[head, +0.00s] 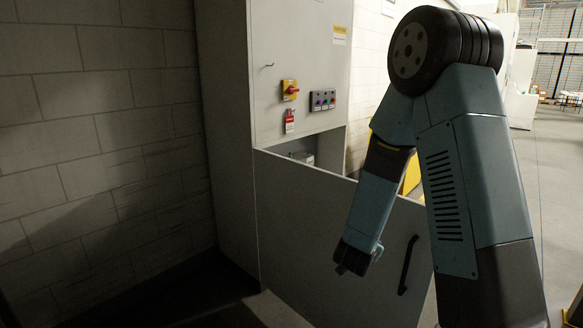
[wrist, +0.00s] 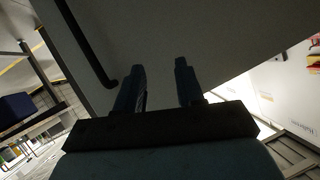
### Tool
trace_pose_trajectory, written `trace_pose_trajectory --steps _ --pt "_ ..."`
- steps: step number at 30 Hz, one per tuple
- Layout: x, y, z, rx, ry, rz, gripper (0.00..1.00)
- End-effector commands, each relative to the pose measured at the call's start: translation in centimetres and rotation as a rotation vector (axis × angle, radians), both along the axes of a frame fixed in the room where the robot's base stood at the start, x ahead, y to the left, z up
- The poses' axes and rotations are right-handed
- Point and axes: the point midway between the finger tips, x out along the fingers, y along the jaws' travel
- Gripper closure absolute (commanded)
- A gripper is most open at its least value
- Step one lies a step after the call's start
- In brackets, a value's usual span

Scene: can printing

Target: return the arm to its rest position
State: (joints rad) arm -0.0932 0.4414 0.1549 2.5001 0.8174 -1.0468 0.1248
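My arm rises at the right of the head view and folds down at the elbow. My gripper (head: 352,260) hangs at its lower end in front of the grey cabinet panel (head: 325,235). In the wrist view my gripper (wrist: 160,72) shows two dark fingers spread apart with nothing between them. The grey panel (wrist: 210,25) fills much of the view beyond the fingers. Its dark bar handle (wrist: 88,45) lies left of the fingers, apart from them. In the head view the handle (head: 406,265) is to the right of my gripper.
The tall grey cabinet (head: 290,55) carries a red and yellow switch (head: 289,89), a red tag (head: 289,121) and a small button box (head: 323,100). A block wall (head: 100,110) stands at the left. Open floor (head: 550,170) shows at the right.

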Motion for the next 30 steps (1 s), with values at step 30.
trace_pose_trajectory --steps 30 --pt "-8.0 5.3 17.2 0.129 0.275 0.533 0.63"
